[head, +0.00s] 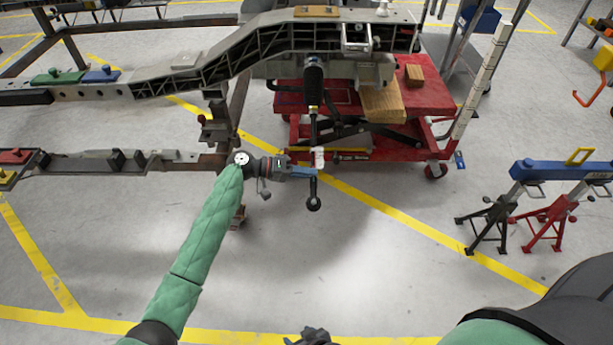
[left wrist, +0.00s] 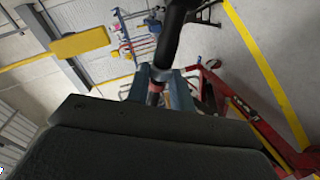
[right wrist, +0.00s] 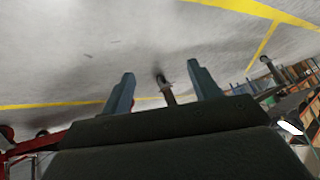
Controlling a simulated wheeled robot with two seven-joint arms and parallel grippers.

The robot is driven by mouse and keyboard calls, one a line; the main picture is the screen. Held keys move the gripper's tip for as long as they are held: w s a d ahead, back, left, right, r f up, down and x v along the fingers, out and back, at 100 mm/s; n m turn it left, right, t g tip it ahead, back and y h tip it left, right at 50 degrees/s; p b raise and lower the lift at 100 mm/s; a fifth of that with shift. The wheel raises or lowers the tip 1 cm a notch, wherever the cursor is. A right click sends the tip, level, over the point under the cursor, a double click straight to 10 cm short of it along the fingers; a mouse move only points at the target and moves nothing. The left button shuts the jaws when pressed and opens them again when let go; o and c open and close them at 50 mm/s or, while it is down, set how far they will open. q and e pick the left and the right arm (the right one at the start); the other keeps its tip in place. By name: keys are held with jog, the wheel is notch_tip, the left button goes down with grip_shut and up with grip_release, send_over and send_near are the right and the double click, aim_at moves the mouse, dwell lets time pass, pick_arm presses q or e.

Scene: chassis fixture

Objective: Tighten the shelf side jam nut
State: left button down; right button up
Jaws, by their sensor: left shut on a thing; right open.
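A rod hangs from a black ribbed boot (head: 313,75) under the chassis frame, with a yellow-green band (head: 313,109) below the boot. Lower down is a white and red collar (head: 318,157), then a black round end (head: 313,203). My left gripper (head: 310,173) is shut around the rod just below that collar. In the left wrist view, its fingers (left wrist: 160,88) close around a dark rod (left wrist: 172,40) with a red ring. My right gripper (right wrist: 162,88) is open; a round-ended dark rod shows between its fingers, and I cannot tell its distance. I cannot make out a separate jam nut.
A red lift cart (head: 440,98) with wood blocks (head: 383,103) stands behind the rod. The chassis rail (head: 180,80) runs across the upper left. Black and red stands (head: 545,220) with a blue bar are at right. The floor in front is clear.

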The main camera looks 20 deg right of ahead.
pick_arm(q)
jog(key=shift+w+f+m+g+h+b, duration=0.2)
jog(key=shift+g+h+b, duration=0.25)
jog(key=shift+b, duration=0.8)
jog(key=shift+s+f+m+g+h+b, duration=0.1)
jog(key=shift+m+g+h+b, duration=0.35)
jog(key=shift+b, duration=0.8)
pick_arm(e)
jog(key=w+r+t, duration=0.3)
jog(key=w+r, duration=0.2)
jog(key=r, duration=0.3)
jog(key=w+a+r+t+y, duration=0.1)
jog(key=w+r+t, duration=0.3)
jog(key=r, duration=0.5)
jog(key=w+r+t, duration=0.3)
jog(key=w+r, duration=0.3)
jog(key=r, duration=0.2)
jog(key=shift+a+r+t+y, duration=0.15)
jog(key=shift+t+y, duration=0.25)
pick_arm(q)
jog(key=c, duration=1.2)
grip_release()
jog(key=shift+r, duration=0.1)
jog(key=shift+a, duration=0.1)
